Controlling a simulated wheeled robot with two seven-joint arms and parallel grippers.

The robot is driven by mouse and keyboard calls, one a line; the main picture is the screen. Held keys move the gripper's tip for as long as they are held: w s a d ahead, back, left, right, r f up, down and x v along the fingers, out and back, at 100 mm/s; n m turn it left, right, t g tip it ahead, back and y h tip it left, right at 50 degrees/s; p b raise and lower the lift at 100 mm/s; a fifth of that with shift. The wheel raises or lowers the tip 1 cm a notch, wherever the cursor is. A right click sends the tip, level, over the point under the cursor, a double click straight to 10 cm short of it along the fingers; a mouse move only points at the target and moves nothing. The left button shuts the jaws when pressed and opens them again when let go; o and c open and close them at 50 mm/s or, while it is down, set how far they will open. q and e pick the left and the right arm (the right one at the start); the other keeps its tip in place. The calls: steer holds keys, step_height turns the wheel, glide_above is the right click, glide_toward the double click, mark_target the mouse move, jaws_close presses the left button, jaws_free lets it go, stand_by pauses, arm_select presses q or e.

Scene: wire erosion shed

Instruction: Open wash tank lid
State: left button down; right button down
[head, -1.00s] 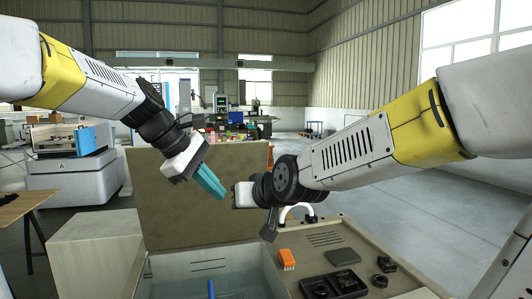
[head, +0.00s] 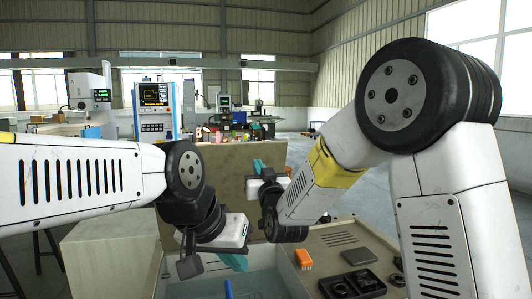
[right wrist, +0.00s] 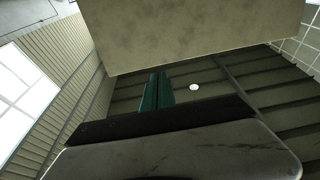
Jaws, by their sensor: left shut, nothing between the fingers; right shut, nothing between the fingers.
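The wash tank lid (head: 228,167) is a beige panel standing upright behind the open tank (head: 195,286), whose pale basin shows below it. My left gripper (head: 234,262) has its teal fingers shut and empty, pointing down over the basin in front of the lid. My right gripper (head: 261,165) is shut and empty, up by the lid's upper right part. Its fingers also show in the right wrist view (right wrist: 157,91), below the lid's edge (right wrist: 195,35) in the picture. I cannot tell whether they touch the lid. My arms hide parts of the lid.
A blue object (head: 228,289) stands in the basin. On the right deck lie an orange brush-like block (head: 303,259), a black tray (head: 352,284) and a dark flat pad (head: 358,255). A machine with a screen (head: 154,108) stands behind. Open floor lies right.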

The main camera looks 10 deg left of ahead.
mark_target(249, 147)
steer(key=x, duration=1)
steer(key=shift+w+r, duration=0.1)
steer(key=shift+w, duration=0.15)
steer(key=shift+w+a, duration=0.15)
steer(key=w+a+r+g, duration=0.1)
steer(key=w+a, duration=0.2)
steer(key=w, duration=0.3)
steer(key=w+a+r+g+h, duration=0.1)
steer(key=w+a, duration=0.2)
steer(key=w, duration=0.3)
steer(key=shift+w+r, duration=0.3)
steer(key=shift+w, duration=0.1)
steer(key=shift+s, duration=0.1)
